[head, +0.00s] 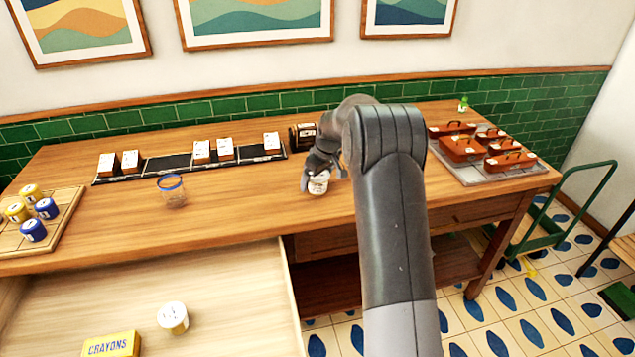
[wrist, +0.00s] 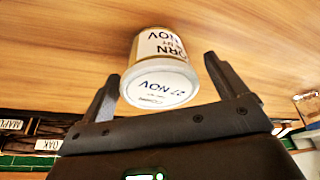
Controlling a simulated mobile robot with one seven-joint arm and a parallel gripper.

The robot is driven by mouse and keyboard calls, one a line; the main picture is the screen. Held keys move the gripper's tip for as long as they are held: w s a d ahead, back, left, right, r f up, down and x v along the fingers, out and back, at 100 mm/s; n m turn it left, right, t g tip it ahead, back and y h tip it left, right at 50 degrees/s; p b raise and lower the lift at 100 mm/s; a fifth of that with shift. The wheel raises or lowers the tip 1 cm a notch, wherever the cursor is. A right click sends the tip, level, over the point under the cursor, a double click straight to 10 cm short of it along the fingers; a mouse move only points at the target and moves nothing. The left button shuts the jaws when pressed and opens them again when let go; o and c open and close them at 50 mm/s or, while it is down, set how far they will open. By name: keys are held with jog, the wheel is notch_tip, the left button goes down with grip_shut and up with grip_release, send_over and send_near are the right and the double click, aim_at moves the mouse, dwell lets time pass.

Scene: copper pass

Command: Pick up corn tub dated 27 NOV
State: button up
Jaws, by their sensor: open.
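The corn tub dated 27 NOV (wrist: 160,85) is a small pale tub. Its lid reads 27 NOV and part of CORN shows on its side. In the head view the tub (head: 319,184) is on the wooden table, partly covered by my gripper (head: 320,174). In the wrist view my gripper (wrist: 162,78) is open, with one finger on each side of the tub.
Another white-lidded tub (head: 172,316) and a yellow crayons box (head: 111,345) are in the open drawer. A blue-rimmed glass (head: 172,192) stands left of my gripper. A dark rack (head: 175,163) with white-topped blocks is behind. Red boxes (head: 462,148) are at the right.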

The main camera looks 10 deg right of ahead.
jog(key=shift+w+a+f, duration=0.1)
jog(key=shift+w+f, duration=0.1)
jog(key=shift+f, duration=0.45)
jog(key=shift+c, duration=0.2)
jog(key=c, duration=1.1)
